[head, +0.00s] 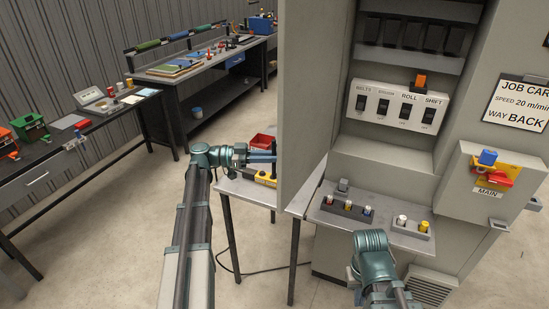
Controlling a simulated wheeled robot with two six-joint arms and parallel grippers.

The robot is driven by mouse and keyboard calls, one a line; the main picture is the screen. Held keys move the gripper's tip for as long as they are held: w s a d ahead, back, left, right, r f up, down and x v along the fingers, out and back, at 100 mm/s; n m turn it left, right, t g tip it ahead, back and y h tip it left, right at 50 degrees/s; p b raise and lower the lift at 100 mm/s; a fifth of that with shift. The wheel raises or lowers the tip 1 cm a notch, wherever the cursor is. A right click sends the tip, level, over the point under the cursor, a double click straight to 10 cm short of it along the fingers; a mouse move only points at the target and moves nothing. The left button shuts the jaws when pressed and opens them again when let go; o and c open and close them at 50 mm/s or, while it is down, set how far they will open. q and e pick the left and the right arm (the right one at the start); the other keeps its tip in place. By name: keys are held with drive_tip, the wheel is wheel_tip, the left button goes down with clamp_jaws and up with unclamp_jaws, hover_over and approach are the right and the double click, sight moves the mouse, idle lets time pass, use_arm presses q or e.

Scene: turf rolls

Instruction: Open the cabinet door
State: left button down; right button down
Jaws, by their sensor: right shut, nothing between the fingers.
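The cabinet door (306,95) is a tall grey panel. The open front shows a switch panel (397,106) with several black rocker switches. My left gripper (262,156) is at the door's left edge, and its fingertips are too small and partly covered to read. Whether it touches the door I cannot tell. My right gripper (356,279) is low in front of the cabinet's shelf, shut and empty, apart from the door; its wrist covers part of it.
A shelf with push buttons (347,206) juts out below the switches. A box with a red MAIN switch (492,178) sticks out at the right. A small table with a red bin (263,142) stands behind the door. Workbenches (190,72) line the left; the floor between is clear.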

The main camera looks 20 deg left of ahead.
use_arm(q)
drive_tip(key=c, duration=1.1)
unclamp_jaws()
drive_tip(key=shift+c, duration=0.2)
drive_tip(key=v, duration=1.3)
drive_tip(key=shift+a, duration=0.4)
